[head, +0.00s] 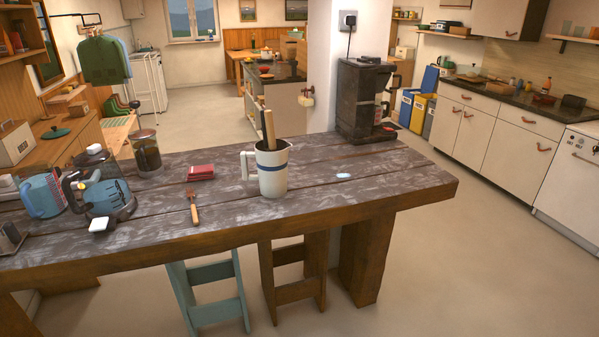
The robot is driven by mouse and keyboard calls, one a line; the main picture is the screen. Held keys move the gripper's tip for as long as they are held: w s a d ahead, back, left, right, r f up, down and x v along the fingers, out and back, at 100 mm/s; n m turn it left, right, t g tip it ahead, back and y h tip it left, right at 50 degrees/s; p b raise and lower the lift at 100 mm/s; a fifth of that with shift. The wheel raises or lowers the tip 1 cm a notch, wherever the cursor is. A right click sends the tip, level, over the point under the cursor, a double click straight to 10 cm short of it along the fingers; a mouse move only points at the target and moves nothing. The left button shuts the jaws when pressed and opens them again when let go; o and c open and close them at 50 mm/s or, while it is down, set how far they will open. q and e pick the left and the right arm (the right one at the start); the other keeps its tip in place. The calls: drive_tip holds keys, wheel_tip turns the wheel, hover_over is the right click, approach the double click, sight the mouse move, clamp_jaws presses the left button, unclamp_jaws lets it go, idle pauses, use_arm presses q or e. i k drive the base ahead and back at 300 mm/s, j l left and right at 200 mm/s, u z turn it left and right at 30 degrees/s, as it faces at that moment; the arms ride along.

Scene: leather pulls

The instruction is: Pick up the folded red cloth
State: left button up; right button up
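The folded red cloth (200,172) lies flat on the dark, worn wooden table (330,185), left of the white jug in the head view. It is a small, neat stack, and nothing covers it. Neither my left nor my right gripper shows in the head view.
A white jug (272,176) with a blue band holds long utensils right of the cloth. A brush (193,205) lies in front of it. A glass jar (146,155) and a glass kettle (112,196) stand to the left. A dark coffee machine (360,100) stands at the back right.

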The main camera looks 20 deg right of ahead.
sight(202, 172)
drive_tip(key=i+z, duration=0.35)
drive_tip(key=i+j+z, duration=0.15)
drive_tip(key=z, duration=0.2)
drive_tip(key=i+j+z, duration=0.2)
drive_tip(key=z, duration=0.15)
